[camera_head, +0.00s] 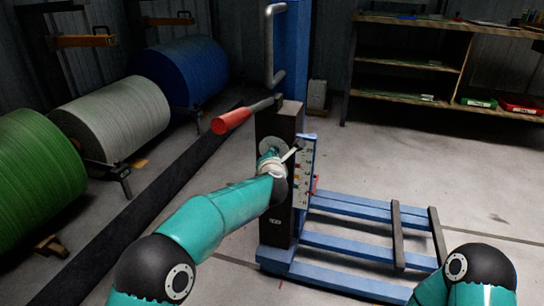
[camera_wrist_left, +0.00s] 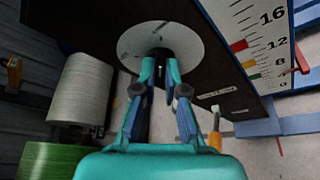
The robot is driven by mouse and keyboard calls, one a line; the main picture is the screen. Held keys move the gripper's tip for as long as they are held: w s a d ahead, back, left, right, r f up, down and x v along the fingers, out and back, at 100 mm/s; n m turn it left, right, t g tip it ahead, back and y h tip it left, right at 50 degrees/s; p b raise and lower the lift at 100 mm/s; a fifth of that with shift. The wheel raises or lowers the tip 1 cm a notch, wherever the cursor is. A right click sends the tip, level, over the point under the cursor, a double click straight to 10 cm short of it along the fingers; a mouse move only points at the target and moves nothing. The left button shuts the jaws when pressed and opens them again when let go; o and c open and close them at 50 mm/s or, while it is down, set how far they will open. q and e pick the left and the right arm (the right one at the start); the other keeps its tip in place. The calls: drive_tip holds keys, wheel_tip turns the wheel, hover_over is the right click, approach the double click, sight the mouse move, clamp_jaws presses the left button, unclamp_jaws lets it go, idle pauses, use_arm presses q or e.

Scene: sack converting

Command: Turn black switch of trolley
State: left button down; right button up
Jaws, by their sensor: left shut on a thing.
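The trolley (camera_head: 276,228) has an upright black box on a blue base in the middle of the head view. The black switch (camera_wrist_left: 160,52) sits on a round grey plate (camera_wrist_left: 131,42) on the box's face. My left gripper (camera_wrist_left: 160,70) is shut on the switch, with one finger on each side of it. In the head view my left wrist hides the switch and most of the fingers; part of the plate (camera_head: 268,143) shows above the wrist. My right arm shows at the lower right of the head view, its gripper out of frame.
A numbered scale (camera_head: 304,172) stands right beside the black box. A red-handled lever (camera_head: 233,120) sticks out left above my wrist. Green, white (camera_head: 118,115) and blue rolls stand at left. A shelf (camera_head: 410,62) stands behind.

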use_arm(q)
drive_tip(key=shift+f, duration=0.35)
drive_tip(key=c, duration=1.3)
unclamp_jaws()
drive_tip(key=shift+o, duration=0.3)
drive_tip(key=shift+r, duration=0.25)
drive_tip(key=shift+s, duration=0.15)
drive_tip(key=v, duration=1.1)
drive_tip(key=shift+s, duration=0.35)
drive_tip(key=shift+a+r, duration=0.1)
drive_tip(key=shift+a, duration=0.05)
